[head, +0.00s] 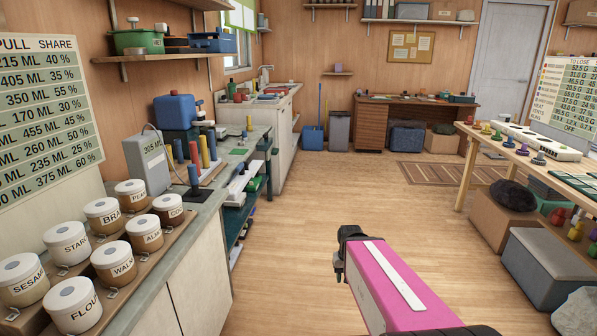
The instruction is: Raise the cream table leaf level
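I cannot pick out a cream table leaf for sure in the head view. A pale flat piece (241,181) shows at the side of the left counter, but I cannot tell what it is. My arm reaches forward over the open floor at the lower middle. The dark end of my arm, with my gripper (341,262), is away from the counter and the tables. Its fingers are too small and dark to tell open from shut. I see nothing clearly held.
Labelled jars (67,243) stand on the left counter (190,222). A long wooden table (470,150) stands at right, with a grey box (545,268) and a dark bundle (514,195) near it. A desk (372,125) and striped rug (440,172) are at the back. The middle floor is clear.

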